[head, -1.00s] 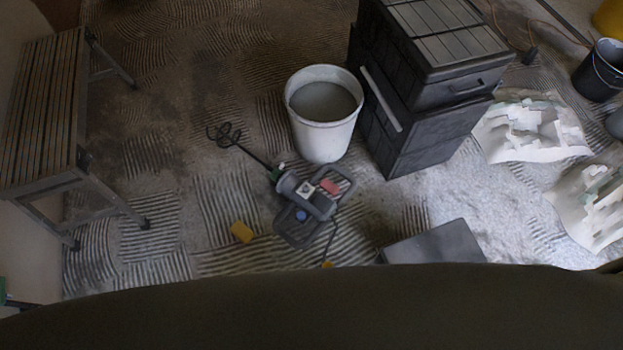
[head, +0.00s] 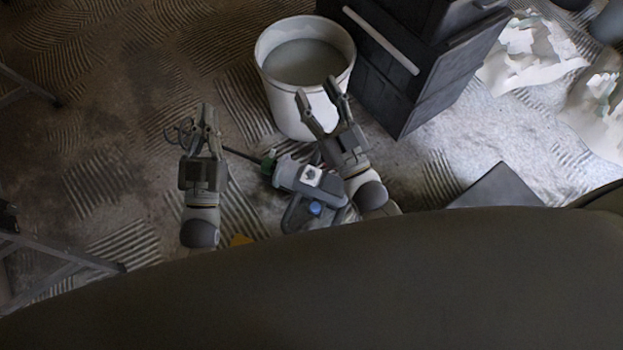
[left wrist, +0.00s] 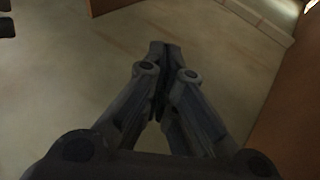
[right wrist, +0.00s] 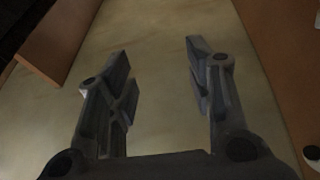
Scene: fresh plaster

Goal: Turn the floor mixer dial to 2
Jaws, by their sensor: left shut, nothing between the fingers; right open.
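The floor mixer (head: 290,174) lies on the floor in the head view, its grey body below the white bucket and its whisk end toward the left. A white square plate with a dark dial (head: 312,175) faces up on the body, and a blue round knob (head: 314,208) sits below it. The dial's setting is too small to read. My left gripper (head: 207,108) is shut and empty, left of the mixer over the whisk end. My right gripper (head: 317,92) is open and empty, above the mixer in front of the bucket. Its arm hides the mixer's right part. Neither wrist view shows the mixer.
A white bucket of grey mix (head: 265,92) stands just behind the mixer. A grey slab (head: 497,188) and crumpled white sheets (head: 530,60) lie at right. Ridged floor at left is mostly clear.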

